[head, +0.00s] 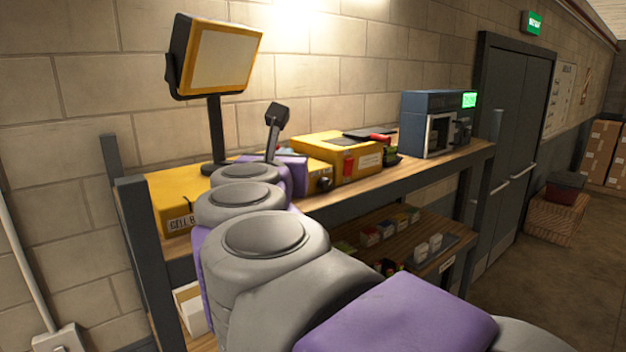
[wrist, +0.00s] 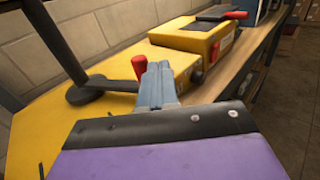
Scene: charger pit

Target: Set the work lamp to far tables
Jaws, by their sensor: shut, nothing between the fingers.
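The work lamp (head: 215,58) has a yellow-framed head with a pale panel, on a black pole above a yellow case (head: 178,196). Its panel faces the camera and slightly right. I cannot tell whether it is lit. In the wrist view its round black base (wrist: 84,96) stands on the yellow top, left of my gripper (wrist: 157,72). My gripper's grey-blue fingers are shut and empty. A red knob (wrist: 139,66) shows just left of the fingertips; I cannot tell whether they touch it. My arm hides the fingers in the head view.
A second yellow case (head: 338,158) and a blue-grey machine (head: 428,124) with a green display stand further along the wooden shelf (head: 440,160). A brick wall is behind, dark doors (head: 512,140) are at right, and open floor lies beyond.

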